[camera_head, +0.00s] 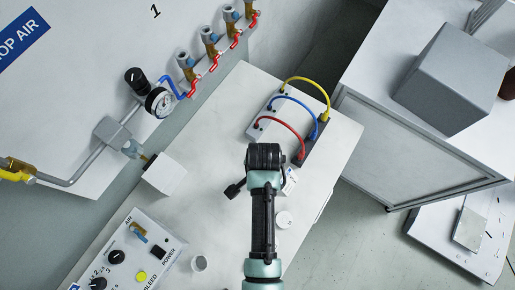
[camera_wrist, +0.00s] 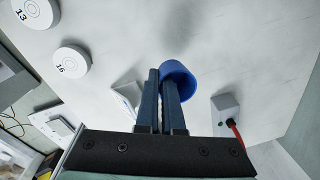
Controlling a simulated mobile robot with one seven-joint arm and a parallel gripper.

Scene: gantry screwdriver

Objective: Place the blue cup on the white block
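The blue cup (camera_wrist: 180,80) is at my fingertips in the wrist view. My gripper (camera_wrist: 161,78) has its two fingers close together, one on each side of the cup's near wall, and looks shut on it. The cup is hidden behind my arm in the head view. The white block (camera_head: 164,175) stands on the left side of the bench in the head view, by the wall panel and apart from my arm.
A hose block with red, blue and yellow hoses (camera_head: 292,117) stands at the back of the bench. A control box (camera_head: 127,256) is at front left. White discs (camera_wrist: 71,60) lie on the bench. The bench top between the white block and the hoses is clear.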

